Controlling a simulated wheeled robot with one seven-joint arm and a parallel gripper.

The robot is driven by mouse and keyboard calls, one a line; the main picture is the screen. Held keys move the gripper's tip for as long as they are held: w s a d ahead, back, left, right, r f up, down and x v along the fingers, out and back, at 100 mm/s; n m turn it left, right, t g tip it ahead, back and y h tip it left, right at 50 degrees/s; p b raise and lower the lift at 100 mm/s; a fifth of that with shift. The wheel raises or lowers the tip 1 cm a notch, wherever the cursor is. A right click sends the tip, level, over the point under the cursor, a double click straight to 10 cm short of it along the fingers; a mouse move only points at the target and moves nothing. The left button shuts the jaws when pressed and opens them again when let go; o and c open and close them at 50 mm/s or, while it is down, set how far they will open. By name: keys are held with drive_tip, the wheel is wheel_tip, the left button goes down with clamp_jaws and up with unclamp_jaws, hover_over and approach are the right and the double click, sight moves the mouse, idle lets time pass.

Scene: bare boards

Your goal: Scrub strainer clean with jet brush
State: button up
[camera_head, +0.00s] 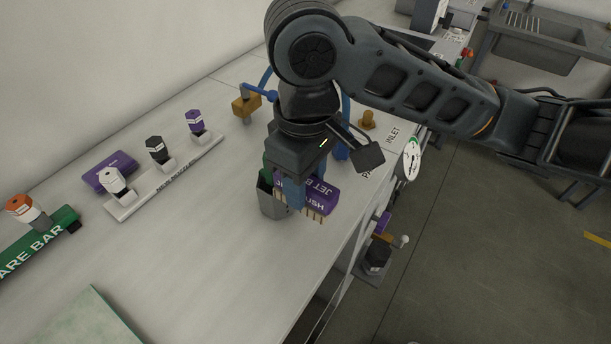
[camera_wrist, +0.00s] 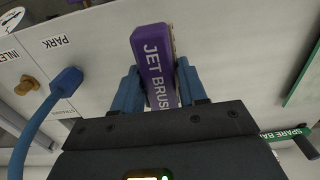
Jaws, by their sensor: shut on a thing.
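The purple jet brush (camera_head: 320,196), lettered "JET BRUSH", is held above the bench. My gripper (camera_head: 291,196) is shut on it, and the brush's bristles point down. In the wrist view the brush (camera_wrist: 152,62) sits between the two blue fingers of my gripper (camera_wrist: 157,85). A grey open-topped cup (camera_head: 271,202) stands just left of the brush, partly hidden by my gripper, with something green at its rim. I cannot tell for sure which thing is the strainer.
A white rack (camera_head: 165,180) with black, white and purple fittings stands at left, near a green "SPARE BAR" (camera_head: 45,240). A brass fitting (camera_head: 367,119) stands near the "INLET" label. A blue hose plug (camera_wrist: 67,81) sits by "PARK". The front bench is mostly clear.

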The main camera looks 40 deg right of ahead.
drive_tip(key=shift+s+a+p, duration=0.1)
drive_tip(key=shift+a+p, duration=0.15)
drive_tip(key=shift+p, duration=0.6)
idle(0.4)
wheel_tip(320, 180, up, 3)
drive_tip(key=shift+f+p, duration=0.15)
drive_tip(key=shift+p, duration=0.9)
drive_tip(key=shift+r, duration=2.2)
